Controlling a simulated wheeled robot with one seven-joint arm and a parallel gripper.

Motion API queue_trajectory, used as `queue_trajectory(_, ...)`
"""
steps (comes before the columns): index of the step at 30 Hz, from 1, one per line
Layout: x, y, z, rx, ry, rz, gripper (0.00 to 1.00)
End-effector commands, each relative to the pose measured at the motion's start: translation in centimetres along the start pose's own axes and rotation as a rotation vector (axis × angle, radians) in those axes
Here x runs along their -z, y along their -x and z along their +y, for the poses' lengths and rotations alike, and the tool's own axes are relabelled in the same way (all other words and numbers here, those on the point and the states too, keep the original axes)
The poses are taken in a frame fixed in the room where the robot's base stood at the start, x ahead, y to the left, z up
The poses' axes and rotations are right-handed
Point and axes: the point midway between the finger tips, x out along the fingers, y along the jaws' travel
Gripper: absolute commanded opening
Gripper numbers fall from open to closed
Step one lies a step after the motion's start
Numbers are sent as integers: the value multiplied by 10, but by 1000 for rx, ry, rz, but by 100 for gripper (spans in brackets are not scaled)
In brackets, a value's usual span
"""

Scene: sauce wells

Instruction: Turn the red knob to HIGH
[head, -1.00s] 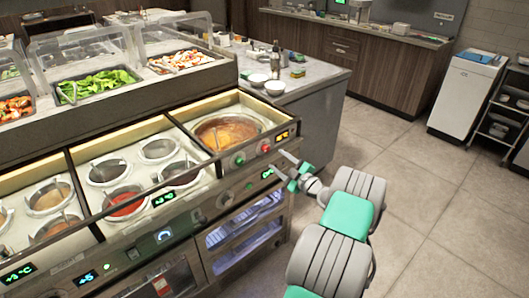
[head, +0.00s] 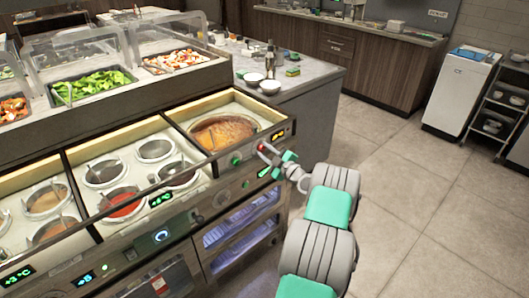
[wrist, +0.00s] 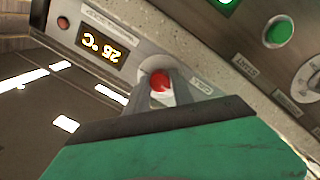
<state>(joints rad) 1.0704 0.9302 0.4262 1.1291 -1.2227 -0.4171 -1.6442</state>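The red knob (head: 262,147) is on the sloping front panel of the sauce-well counter, below the amber display (head: 278,135). In the wrist view the red knob (wrist: 159,82) shows as a round red cap on a pale round plate, between my two grey fingers. My gripper (head: 266,158) is at the panel, with its fingers apart and one on either side of the knob. Whether the fingers touch it is not clear. A label beside the knob is upside down and too small to read; which setting the knob is at cannot be told.
A green button (wrist: 278,32) and a dial (wrist: 308,82) sit along the same panel, near the knob. The amber display (wrist: 100,46) reads about 25 °C, upside down. A pot of brown sauce (head: 224,131) sits behind the panel. The floor (head: 420,180) at right is clear.

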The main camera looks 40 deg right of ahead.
Motion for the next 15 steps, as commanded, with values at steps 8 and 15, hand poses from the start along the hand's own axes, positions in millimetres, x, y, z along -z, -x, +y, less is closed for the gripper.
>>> queue_trajectory(8,0,0,0,0,0,0,4)
queue_trajectory(15,3,0,-3,2,-2,0,0)
